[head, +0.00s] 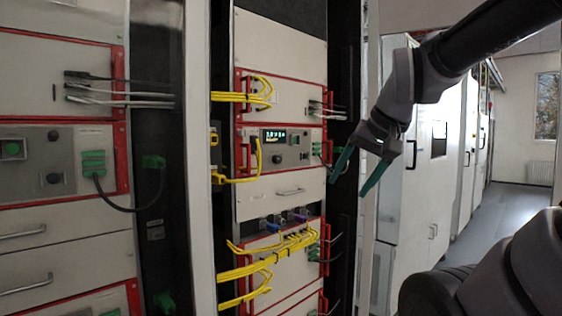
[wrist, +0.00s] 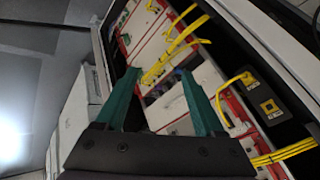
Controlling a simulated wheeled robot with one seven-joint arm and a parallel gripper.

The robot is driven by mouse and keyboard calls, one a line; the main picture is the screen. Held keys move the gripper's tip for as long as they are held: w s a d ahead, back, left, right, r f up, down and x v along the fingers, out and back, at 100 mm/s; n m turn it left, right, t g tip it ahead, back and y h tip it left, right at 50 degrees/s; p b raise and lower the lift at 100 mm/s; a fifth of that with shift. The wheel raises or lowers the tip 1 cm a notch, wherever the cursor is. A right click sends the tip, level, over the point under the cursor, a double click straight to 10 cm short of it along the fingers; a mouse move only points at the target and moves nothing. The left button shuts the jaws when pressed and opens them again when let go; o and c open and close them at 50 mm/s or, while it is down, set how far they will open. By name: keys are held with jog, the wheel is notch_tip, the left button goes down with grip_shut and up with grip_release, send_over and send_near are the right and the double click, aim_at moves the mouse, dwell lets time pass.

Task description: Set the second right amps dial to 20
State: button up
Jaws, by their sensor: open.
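My gripper (head: 357,172) is open and empty, with two green fingers, in front of the right side of the rack in the head view. It also shows in the wrist view (wrist: 155,95), fingers spread toward the rack. A rack unit (head: 279,148) with a lit display (head: 273,136) and small dark knobs sits in the middle rack, left of my gripper and apart from it. I cannot tell which knob is the second right amps dial, and its marks are too small to read.
Yellow cables (head: 285,246) hang across the lower middle rack. Red handles (head: 239,140) stick out from the units. A left rack (head: 60,190) has a black cable looping out. White cabinets (head: 412,215) stand at right, with open floor (head: 505,215) beyond.

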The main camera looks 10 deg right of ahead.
jog(key=w+a+m+g+y, duration=0.2)
jog(key=w+a+m+y, duration=0.3)
jog(key=w+a, duration=0.15)
jog(key=m+t+y, duration=0.3)
jog(key=m+t, duration=0.7)
jog(key=m, duration=1)
send_near(280, 160)
jog(key=x, duration=0.8)
jog(key=shift+w+a, duration=0.15)
jog(key=shift+a, duration=0.05)
grip_shut()
